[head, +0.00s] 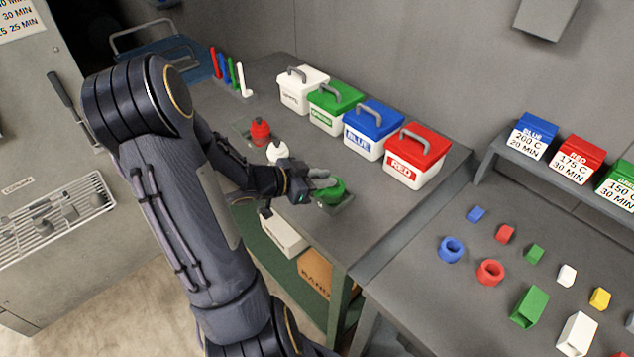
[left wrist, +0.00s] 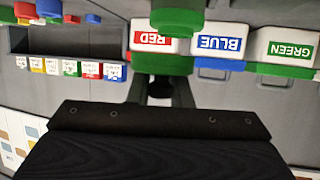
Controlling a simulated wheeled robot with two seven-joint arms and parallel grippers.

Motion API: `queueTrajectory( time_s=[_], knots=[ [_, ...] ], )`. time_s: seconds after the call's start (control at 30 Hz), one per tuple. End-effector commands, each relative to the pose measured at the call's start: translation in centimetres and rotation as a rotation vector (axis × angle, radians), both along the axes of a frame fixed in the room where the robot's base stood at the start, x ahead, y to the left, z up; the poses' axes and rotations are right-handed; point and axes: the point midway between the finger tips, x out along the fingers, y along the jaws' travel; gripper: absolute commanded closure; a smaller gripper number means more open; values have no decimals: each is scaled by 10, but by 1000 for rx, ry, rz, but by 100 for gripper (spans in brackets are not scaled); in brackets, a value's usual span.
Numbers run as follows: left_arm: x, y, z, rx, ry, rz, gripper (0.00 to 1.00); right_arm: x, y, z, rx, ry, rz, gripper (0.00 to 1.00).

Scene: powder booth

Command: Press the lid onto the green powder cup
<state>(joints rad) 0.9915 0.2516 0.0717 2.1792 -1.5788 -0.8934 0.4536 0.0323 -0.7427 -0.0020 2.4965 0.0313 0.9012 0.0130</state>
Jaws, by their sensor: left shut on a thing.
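The green powder cup (head: 331,192) stands on a small grey plate at the front of the bench. My left gripper (head: 312,186) is right at it and partly covers it. In the left wrist view, which looks upside down, my left gripper (left wrist: 160,92) is shut on a green round piece (left wrist: 163,63), which looks like the lid. A darker green piece (left wrist: 178,15), seemingly the cup, shows past it, with the red bin's label between them. In the head view I cannot tell lid from cup or whether they touch. My right gripper is not in view.
White, green, blue and red lidded bins (head: 415,157) line the back of the bench. A red cup (head: 260,132) and a white cup (head: 277,152) stand left of my gripper. A lower table (head: 480,300) with small coloured parts is at the right.

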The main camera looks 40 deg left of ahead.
Motion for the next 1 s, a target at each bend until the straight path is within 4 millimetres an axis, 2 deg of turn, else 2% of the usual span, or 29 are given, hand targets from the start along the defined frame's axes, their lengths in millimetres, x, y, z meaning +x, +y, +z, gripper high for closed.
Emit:
queueTrajectory(
  time_s=[0.87, 1.0],
  knots=[
    [62, -6, -8, 0, -1, -1, 91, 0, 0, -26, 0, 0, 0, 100],
    [60, -5, -17, -1, 0, 0, 91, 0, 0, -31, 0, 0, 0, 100]
  ],
)
